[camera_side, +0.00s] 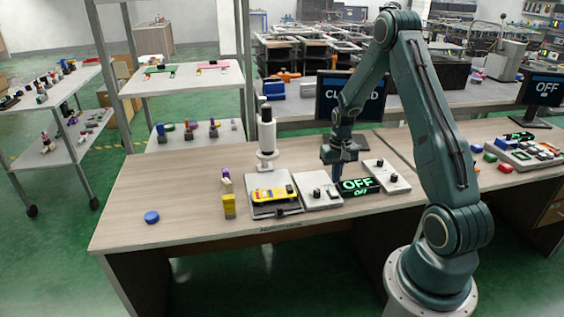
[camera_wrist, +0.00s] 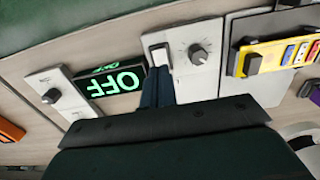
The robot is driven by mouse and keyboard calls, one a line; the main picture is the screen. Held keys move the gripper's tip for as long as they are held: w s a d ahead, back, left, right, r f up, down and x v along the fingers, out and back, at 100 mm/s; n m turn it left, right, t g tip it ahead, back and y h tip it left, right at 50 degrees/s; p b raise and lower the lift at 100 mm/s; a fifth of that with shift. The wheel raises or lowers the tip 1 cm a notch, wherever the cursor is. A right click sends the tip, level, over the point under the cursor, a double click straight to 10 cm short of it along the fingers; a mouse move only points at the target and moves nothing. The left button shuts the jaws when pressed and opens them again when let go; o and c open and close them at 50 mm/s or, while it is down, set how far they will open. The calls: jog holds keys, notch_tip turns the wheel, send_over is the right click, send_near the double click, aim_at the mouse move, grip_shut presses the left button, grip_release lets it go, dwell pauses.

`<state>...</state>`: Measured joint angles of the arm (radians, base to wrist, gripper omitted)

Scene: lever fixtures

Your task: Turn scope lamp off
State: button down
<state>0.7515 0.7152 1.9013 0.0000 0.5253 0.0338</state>
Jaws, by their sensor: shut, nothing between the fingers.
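A white control panel (camera_side: 318,203) sits mid-table with a knob on it. The wrist view shows it with a rocker switch (camera_wrist: 159,50) and a dark knob (camera_wrist: 198,54). A black display (camera_side: 358,186) beside it reads "OFF" in green; it also shows in the wrist view (camera_wrist: 112,82). A white scope-like device (camera_side: 267,140) stands upright at the back left; whether it is lit I cannot tell. My gripper (camera_side: 338,181) points down by the panel's right part. In the wrist view its shut, empty fingers (camera_wrist: 157,80) are close to the switch; I cannot tell whether they touch.
A second white panel with a knob (camera_side: 393,177) lies right of the display.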

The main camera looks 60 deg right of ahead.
jog(key=shift+r, duration=1.25)
jog(key=a+r+n+t+h, duration=0.15)
jog(key=a+r+n, duration=0.25)
jog(key=a+r, duration=1.35)
jog(key=s+a+r+n+t, duration=0.2)
jog(key=s+a+r, duration=0.2)
jog(key=s+a, duration=0.2)
jog(key=s+a+r+n+t+y, duration=0.1)
jog(key=s+a+r+n+t, duration=0.1)
jog(key=s+a, duration=0.5)
jog(key=shift+s+r+n, duration=0.5)
jog(key=shift+s+r, duration=0.35)
jog(key=shift+r, duration=0.3)
jog(key=shift+y, duration=0.25)
